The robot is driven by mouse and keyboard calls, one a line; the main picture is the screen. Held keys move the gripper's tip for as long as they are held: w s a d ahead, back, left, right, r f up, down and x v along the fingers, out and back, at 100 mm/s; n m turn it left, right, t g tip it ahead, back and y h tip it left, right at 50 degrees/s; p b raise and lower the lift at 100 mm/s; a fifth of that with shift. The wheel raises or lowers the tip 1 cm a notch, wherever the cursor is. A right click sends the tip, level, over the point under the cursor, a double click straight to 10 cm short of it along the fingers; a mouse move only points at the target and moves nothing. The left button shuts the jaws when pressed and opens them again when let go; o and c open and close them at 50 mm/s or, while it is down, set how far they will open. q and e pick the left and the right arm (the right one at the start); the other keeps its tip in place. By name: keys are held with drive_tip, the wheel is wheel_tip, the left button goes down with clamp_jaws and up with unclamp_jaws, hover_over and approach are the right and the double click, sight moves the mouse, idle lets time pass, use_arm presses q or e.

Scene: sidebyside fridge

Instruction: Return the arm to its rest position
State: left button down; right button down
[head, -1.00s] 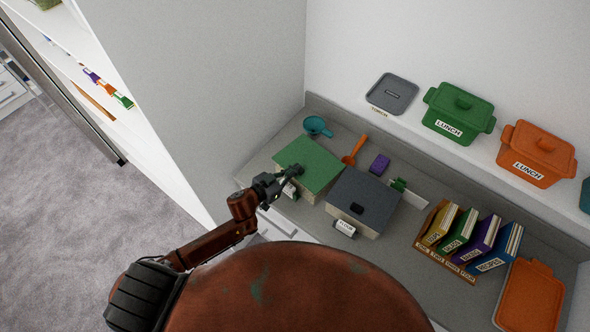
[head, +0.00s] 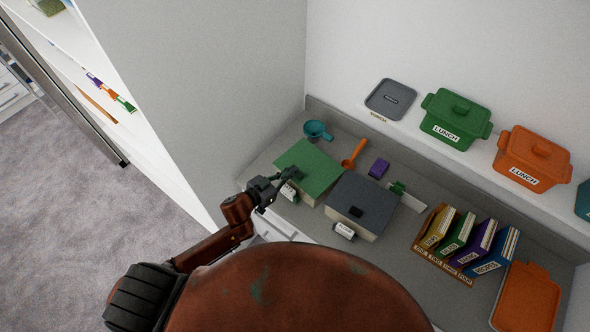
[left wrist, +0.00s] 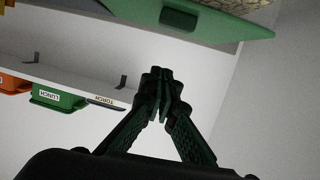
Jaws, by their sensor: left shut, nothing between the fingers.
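My left arm (head: 212,246) comes in from the lower left in the head view. Its gripper (head: 291,174) is at the near left part of the green-lidded box (head: 318,168), over or touching the lid; I cannot tell which. In the left wrist view the gripper's dark fingers (left wrist: 160,92) are together with nothing between them. My right gripper is in neither view.
A grey-lidded box (head: 362,203) stands right of the green one on the grey counter. A teal cup (head: 317,130), orange scoop (head: 354,154), purple block (head: 379,168) and book rack (head: 441,262) are there too. Lunch pots (head: 455,118) stand on the shelf. A white wall (head: 210,90) rises at left.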

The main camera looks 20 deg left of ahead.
use_arm(q)
drive_tip(key=b+v, duration=0.1)
drive_tip(key=v, duration=0.7)
drive_tip(key=shift+f+b, duration=0.3)
drive_tip(key=shift+f, duration=0.05)
